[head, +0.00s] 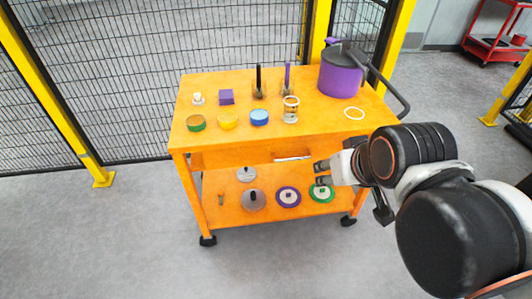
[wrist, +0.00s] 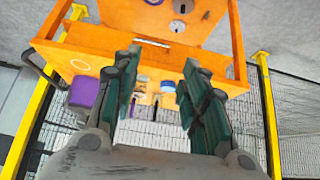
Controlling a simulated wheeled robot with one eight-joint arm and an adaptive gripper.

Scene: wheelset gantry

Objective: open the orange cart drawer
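The orange cart (head: 182,130) stands ahead of me. Its drawer front (head: 240,157) sits just below the cart top and looks closed. A pale bar handle (head: 293,158) is on the drawer front. My gripper (head: 319,173) is to the right of the handle and slightly below it in the head view, apart from it. In the wrist view, where the cart appears upside down, my gripper (wrist: 166,85) has its two fingers spread wide with nothing between them. The pale handle (wrist: 152,43) shows beyond the fingertips there.
The cart top carries a purple pot (head: 341,76), a blue-topped can (head: 259,117), a ring-shaped holder (head: 291,109) and other small items. Discs, including a purple one (head: 288,196), lie on the lower shelf. Mesh fence (head: 120,60) stands behind. Floor in front is clear.

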